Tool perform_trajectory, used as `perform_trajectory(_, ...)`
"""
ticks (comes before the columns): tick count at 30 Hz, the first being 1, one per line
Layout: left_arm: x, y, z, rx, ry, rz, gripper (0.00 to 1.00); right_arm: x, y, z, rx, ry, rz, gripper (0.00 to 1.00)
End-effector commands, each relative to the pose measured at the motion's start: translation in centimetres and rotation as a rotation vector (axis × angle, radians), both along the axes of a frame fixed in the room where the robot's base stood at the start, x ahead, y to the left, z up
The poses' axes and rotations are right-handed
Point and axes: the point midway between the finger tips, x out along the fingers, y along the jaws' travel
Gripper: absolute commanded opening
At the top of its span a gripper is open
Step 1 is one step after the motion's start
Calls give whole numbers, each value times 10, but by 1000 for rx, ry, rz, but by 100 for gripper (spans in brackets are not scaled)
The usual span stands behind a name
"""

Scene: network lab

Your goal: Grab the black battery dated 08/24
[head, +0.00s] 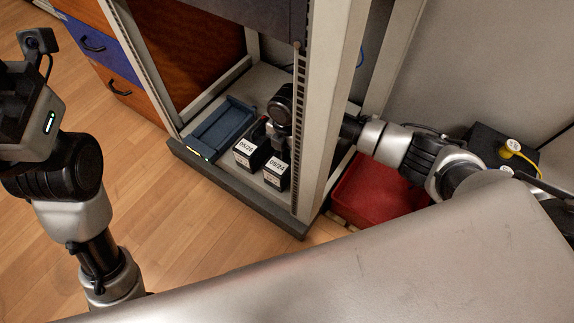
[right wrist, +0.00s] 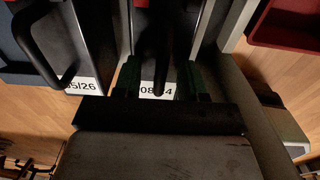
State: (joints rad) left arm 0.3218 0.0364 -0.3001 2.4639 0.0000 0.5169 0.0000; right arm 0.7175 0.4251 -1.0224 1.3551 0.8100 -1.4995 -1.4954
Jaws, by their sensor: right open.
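The black battery dated 08/24 (head: 276,174) stands upright on the rack floor, its white label facing out. It also shows in the right wrist view, its label (right wrist: 157,90) partly covered between my fingers. My right gripper (head: 274,136) reaches into the rack from the right, just above this battery. In the right wrist view my right gripper (right wrist: 160,82) is open, with green-edged fingers on either side of the battery's dark handle. It does not appear closed on it. My left gripper (head: 14,95) is cut off at the left edge; its fingertips are not clear.
A second black battery, labelled 05/26 (head: 247,152), stands just left, close beside it; its handle (right wrist: 40,45) shows in the right wrist view. A blue tray (head: 220,128) lies further left. Rack posts (head: 325,105) stand close to my right arm. A red bin (head: 378,192) is outside.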

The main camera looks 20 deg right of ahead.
Motion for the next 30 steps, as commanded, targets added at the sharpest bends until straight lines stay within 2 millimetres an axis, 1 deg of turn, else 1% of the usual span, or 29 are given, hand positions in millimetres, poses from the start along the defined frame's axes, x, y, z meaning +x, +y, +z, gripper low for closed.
perform_trajectory(6, 0, 0, 1, 0, -1, 0, 43, 0, 0, 1, 0, 0, 0, 41)
perform_trajectory(14, 0, 0, 1, 0, -1, 0, 43, 0, 0, 1, 0, 0, 0, 1)
perform_trajectory(15, 0, 0, 1, 1, -1, 0, 43, 0, 0, 0, 0, 0, 0, 0)
perform_trajectory(30, 0, 0, 1, 1, -1, 0, 43, 0, 0, 0, -1, 1, 0, 0)
